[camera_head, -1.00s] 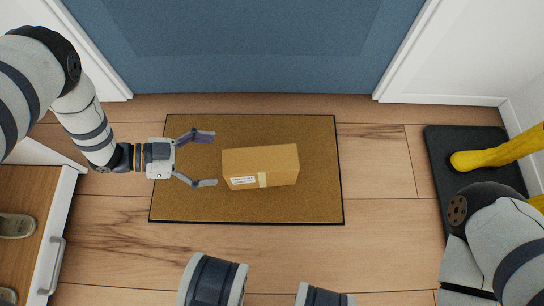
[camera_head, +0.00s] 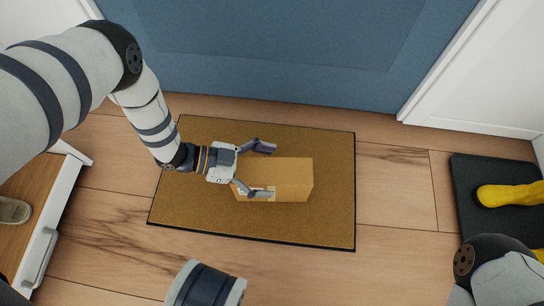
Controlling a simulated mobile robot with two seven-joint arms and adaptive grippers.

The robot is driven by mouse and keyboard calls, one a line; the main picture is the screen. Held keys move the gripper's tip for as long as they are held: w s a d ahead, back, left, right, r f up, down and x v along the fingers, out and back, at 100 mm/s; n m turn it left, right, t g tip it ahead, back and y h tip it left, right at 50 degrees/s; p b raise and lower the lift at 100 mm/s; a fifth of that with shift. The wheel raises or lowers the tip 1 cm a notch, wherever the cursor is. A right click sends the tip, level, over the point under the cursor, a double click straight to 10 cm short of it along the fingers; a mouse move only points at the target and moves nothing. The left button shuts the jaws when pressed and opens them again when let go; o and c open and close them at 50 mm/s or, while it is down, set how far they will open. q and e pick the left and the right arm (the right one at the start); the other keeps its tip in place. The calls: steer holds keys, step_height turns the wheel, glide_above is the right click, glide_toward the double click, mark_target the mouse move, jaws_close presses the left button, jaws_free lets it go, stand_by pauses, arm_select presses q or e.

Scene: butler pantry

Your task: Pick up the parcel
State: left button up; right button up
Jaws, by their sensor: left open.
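The parcel (camera_head: 290,178) is a brown cardboard box lying on a tan doormat (camera_head: 200,220) in the head view. A white label shows at its left end, partly hidden by a finger. My left gripper (camera_head: 268,170) is open over the left end of the parcel, one finger towards its far side and the other over its near side. I cannot tell whether the fingers touch it. My right gripper is not in view; only part of my right arm shows at the lower right.
A blue door (camera_head: 300,60) stands behind the mat. A black tray (camera_head: 470,218) with yellow boots (camera_head: 510,194) is at the right. An open wooden drawer (camera_head: 35,190) with a shoe (camera_head: 12,211) is at the left. Wooden floor around the mat is clear.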

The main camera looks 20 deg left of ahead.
arm_select(q)
steer(key=c, duration=2)
